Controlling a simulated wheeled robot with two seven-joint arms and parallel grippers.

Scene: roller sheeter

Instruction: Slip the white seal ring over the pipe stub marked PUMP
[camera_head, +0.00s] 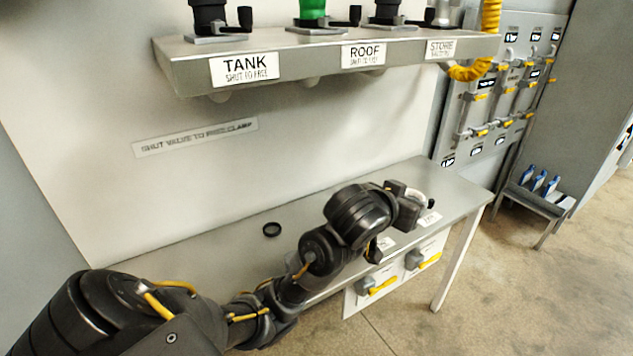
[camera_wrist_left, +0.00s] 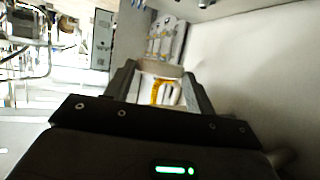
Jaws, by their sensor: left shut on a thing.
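My left gripper (camera_head: 416,203) is over the right part of the grey bench (camera_head: 455,180), shut on a small pale thing. In the left wrist view the pale thing, which looks like the white seal ring (camera_wrist_left: 177,94), sits between the fingers of the left gripper (camera_wrist_left: 160,90); its outline is hard to make out. I cannot make out the stub marked PUMP; my left arm covers part of the bench. My right gripper is not in view.
A shelf (camera_head: 310,57) with valves marked TANK, ROOF and STORE hangs above. A yellow coiled hose (camera_head: 472,70) hangs at its right end. Yellow-handled valves (camera_head: 377,285) are on the bench front.

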